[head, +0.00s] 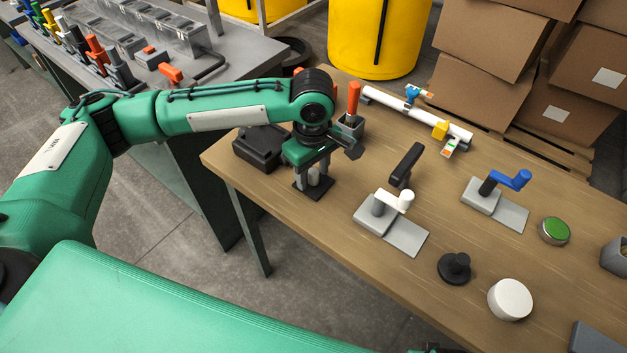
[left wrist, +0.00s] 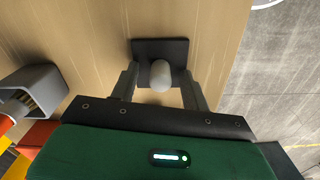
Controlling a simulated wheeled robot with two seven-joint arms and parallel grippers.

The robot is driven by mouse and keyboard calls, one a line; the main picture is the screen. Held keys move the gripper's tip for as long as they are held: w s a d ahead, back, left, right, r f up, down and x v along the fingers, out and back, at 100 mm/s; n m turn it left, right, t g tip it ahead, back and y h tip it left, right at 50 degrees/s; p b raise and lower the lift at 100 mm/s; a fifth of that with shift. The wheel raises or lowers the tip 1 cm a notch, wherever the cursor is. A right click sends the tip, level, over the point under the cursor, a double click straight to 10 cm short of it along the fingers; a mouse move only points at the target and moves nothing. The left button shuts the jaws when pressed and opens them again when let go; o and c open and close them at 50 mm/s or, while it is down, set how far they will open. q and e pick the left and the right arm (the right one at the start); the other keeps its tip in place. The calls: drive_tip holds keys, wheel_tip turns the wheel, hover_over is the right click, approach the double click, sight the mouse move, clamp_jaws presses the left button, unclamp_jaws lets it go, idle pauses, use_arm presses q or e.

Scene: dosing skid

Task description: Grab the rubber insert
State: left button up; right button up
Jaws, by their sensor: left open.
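A light grey, round-topped piece that looks like the rubber insert (left wrist: 160,80) stands upright on a dark square plate (left wrist: 148,47) in the left wrist view. In the head view the dark plate (head: 307,191) lies near the left end of the wooden table. My left gripper (head: 313,174) points down over it. In the left wrist view my left gripper (left wrist: 160,70) is open, with one finger on each side of the grey piece and a gap visible on both sides. The foot of the piece is hidden. My right gripper is not in view.
A black box (head: 262,147) and a grey holder with an orange handle (head: 353,105) flank the left gripper. Crank-handled plates, white (head: 393,205) and blue (head: 505,192), a black knobbed disc (head: 454,267) and a white round cap (head: 510,299) lie right on the table (head: 330,240).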

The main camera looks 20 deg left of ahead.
use_arm(q)
clamp_jaws()
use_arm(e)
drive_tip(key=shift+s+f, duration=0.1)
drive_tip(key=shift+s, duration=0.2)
